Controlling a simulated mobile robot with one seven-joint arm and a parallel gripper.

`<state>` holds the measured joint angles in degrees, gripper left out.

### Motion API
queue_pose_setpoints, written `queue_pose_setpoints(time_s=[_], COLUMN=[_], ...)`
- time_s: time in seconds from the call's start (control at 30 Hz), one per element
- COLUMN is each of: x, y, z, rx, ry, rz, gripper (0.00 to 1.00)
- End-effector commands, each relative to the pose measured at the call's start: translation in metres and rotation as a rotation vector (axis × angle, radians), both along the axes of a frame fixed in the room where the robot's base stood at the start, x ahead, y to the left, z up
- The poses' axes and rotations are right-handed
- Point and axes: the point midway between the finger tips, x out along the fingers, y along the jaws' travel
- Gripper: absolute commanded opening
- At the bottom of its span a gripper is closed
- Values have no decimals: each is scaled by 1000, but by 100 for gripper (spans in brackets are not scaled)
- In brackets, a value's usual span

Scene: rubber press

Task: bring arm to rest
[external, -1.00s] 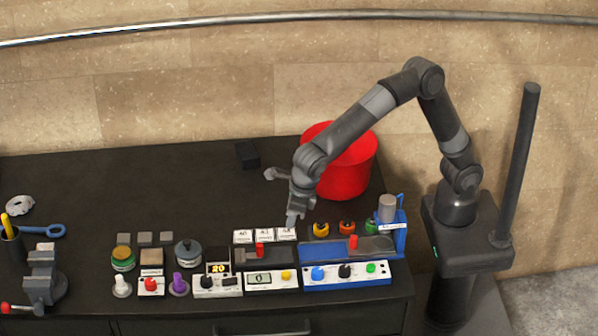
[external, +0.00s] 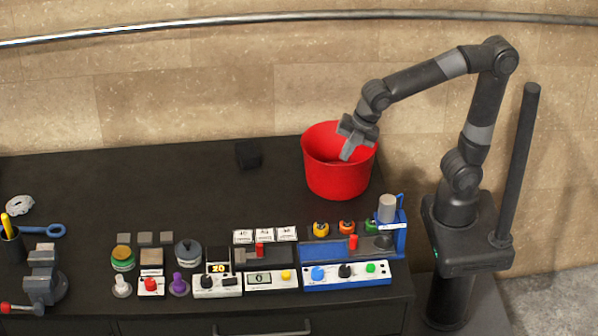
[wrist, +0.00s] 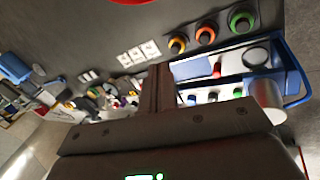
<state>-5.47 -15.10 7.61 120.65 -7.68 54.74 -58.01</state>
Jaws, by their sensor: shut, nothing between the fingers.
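My gripper (external: 346,152) is raised over the red bucket (external: 338,182) at the back right of the table, in front of its opening as the external view sees it. I cannot tell its exact height above the rim. Its fingers are shut and empty; the shut fingers also show in the wrist view (wrist: 159,88). My arm reaches from its base at the right, with the elbow high. In the wrist view, the blue press (wrist: 290,75) lies beyond the fingers to the right.
The blue press (external: 400,225), a control box (external: 347,275) with coloured knobs, white cards (external: 264,235) and several jars line the table's front. A vise (external: 42,275) stands at the front left. A black block (external: 248,155) lies at the back. The table's back left is clear.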

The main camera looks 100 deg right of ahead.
Motion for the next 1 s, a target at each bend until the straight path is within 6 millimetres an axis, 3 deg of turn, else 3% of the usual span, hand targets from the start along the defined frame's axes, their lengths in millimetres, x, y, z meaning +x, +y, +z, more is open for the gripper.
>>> queue_pose_setpoints(time_s=[0.03,0.3,0.5,0.7,1.0], x=[-17,-94,-134,-148,-149], y=[-11,-52,-67,-71,-71], z=[2,-10,-26,-34,-34], rx=[44,331,516,593,598], ry=[-21,-106,-138,-146,-145], rz=[-108,-702,-1032,-1165,-1174], gripper=[0,0,0,0,0])
